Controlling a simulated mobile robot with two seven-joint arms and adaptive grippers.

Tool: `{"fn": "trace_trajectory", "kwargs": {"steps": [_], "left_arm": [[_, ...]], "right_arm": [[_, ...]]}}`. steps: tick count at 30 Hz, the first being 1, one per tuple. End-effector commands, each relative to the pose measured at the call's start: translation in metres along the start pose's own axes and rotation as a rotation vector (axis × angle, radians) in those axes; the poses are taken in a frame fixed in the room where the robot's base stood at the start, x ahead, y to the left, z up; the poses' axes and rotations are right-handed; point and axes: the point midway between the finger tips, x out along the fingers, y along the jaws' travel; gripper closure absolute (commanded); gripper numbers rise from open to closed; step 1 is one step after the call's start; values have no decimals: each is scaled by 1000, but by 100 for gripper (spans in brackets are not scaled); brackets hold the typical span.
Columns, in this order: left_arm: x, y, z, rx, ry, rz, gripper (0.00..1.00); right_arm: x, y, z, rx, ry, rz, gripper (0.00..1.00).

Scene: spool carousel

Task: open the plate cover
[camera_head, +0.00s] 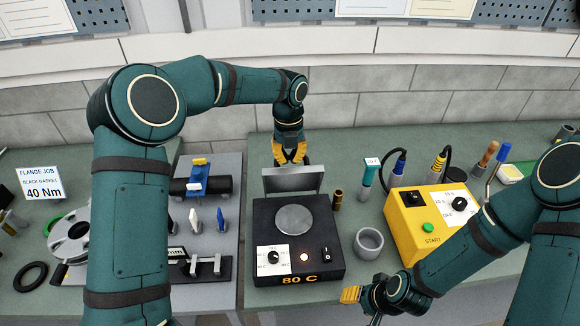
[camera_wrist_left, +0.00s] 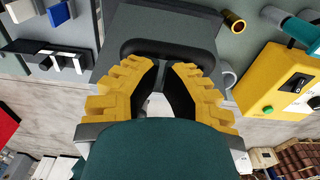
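The plate cover (camera_head: 292,179) is a flat grey panel standing raised at the back edge of the black hot plate unit (camera_head: 262,213), whose round grey plate (camera_head: 294,219) is uncovered. My left gripper (camera_head: 291,158) is at the cover's top edge. In the left wrist view the cover (camera_wrist_left: 185,22) fills the top middle. The left fingertips (camera_wrist_left: 163,68) come close together at its black handle (camera_wrist_left: 203,45); whether they touch it is unclear. My right gripper (camera_head: 350,295) is low at front right, away from the cover; its finger gap is hidden.
A small brass cylinder (camera_head: 338,200) and a grey cup (camera_head: 368,243) stand right of the hot plate. A yellow control box (camera_head: 412,229) is farther right. A grey board (camera_head: 228,175) with blue-handled tools lies to the left. A wall stands behind the bench.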

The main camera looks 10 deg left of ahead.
Motion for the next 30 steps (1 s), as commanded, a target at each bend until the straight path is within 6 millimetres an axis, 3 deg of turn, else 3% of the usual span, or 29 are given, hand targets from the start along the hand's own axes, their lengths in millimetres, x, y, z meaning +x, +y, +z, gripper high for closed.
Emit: {"fn": "trace_trajectory", "kwargs": {"steps": [12, 30], "left_arm": [[0, -2, 51, -1, -1, -2, 100], [0, -1, 54, 0, -2, -1, 100]], "right_arm": [[0, 0, 0, 0, 0, 0, 53], [0, 0, 0, 0, 0, 0, 53]]}}
